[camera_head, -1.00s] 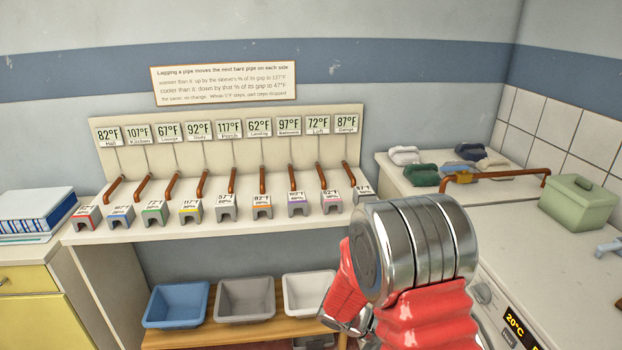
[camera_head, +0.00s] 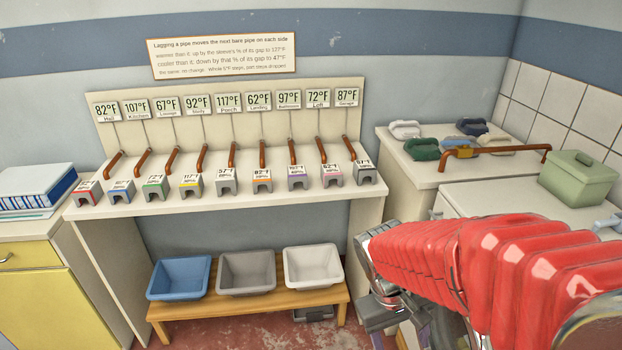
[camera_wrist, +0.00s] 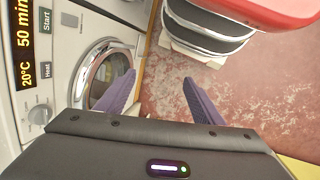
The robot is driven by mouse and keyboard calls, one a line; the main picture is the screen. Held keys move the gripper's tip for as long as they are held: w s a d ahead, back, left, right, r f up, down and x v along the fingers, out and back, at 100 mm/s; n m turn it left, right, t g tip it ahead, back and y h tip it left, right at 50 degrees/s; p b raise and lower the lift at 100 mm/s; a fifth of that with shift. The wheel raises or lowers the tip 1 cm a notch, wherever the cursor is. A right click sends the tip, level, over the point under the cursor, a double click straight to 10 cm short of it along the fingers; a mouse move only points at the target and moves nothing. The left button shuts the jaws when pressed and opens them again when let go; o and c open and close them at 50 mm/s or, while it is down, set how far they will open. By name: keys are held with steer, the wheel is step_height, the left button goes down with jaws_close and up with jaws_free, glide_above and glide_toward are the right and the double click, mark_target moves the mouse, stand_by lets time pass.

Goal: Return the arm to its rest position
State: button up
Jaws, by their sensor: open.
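My arm (camera_head: 470,265), in a red ribbed cover, reaches in from the lower right of the head view. The gripper touches nothing that I can see.
A shelf (camera_head: 230,203) with pipes, gauges and several grey sleeves (camera_head: 298,178) stands at the back. Below it, a wooden bench (camera_head: 250,302) holds blue, grey and white bins.

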steer(key=s+a+r+m+t+y, duration=0.1)
steer(key=s+r+t, duration=0.1)
steer(key=r, duration=0.5)
steer(key=s+a+r+m+t+y, duration=0.1)
steer(key=s+r+t+y, duration=0.1)
steer(key=r+t, duration=0.2)
step_height(320, 180, up, 4)
steer(key=shift+s+a+f+t, duration=0.15)
steer(key=shift+s+f+t, duration=0.1)
steer(key=shift+t, duration=0.15)
steer(key=shift+c, duration=0.6)
